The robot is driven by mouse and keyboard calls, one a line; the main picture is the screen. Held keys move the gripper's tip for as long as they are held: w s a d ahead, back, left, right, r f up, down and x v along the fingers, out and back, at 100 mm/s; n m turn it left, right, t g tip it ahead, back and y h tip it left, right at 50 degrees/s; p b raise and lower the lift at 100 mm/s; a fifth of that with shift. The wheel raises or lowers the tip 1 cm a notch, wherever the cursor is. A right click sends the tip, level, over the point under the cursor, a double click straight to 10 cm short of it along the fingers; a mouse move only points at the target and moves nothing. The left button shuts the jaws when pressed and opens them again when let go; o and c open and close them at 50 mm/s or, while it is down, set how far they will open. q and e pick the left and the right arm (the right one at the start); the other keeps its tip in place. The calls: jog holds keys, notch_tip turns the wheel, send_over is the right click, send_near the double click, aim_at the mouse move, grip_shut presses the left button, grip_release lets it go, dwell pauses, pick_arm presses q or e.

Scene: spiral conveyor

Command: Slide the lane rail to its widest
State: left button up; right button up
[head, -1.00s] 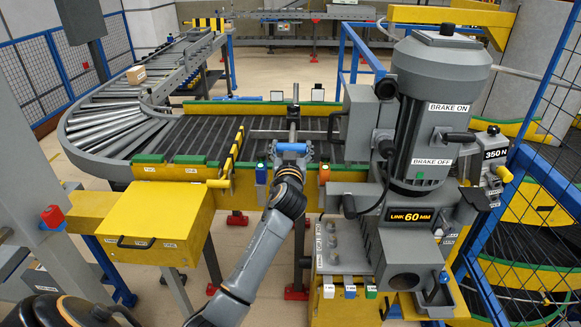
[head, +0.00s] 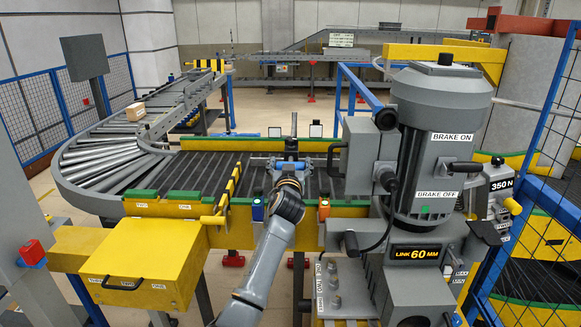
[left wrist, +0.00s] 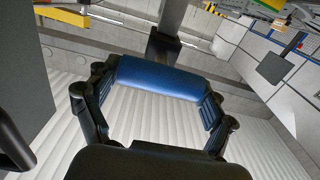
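The lane rail shows in the head view as a thin grey bar (head: 260,159) lying over the dark rollers, beside a dark upright post. A blue handle (head: 289,163) sits at the rail. My left gripper (head: 288,168) reaches it from the near side. In the left wrist view the blue handle (left wrist: 158,78) fills the span between the fingertips of my left gripper (left wrist: 160,92), one finger at each end. The fingers are far apart, with the handle held between them. The gripper hides part of the rail. My right gripper is not in view.
A grey motor unit (head: 440,110) with brake labels stands close on the right. A yellow box (head: 140,262) juts out at front left. A striped yellow-black bar (head: 231,185) crosses the rollers left of my gripper. A small carton (head: 135,111) sits on the curved conveyor.

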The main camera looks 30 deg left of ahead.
pick_arm(q)
jog(key=shift+o, duration=0.3)
jog(key=shift+w+f, duration=0.15)
jog(key=shift+f, duration=0.15)
jog(key=shift+s+d, duration=0.1)
jog(key=shift+s, duration=0.1)
jog(key=v, duration=1.1)
jog(key=shift+s, duration=0.4)
jog(key=shift+d, duration=0.15)
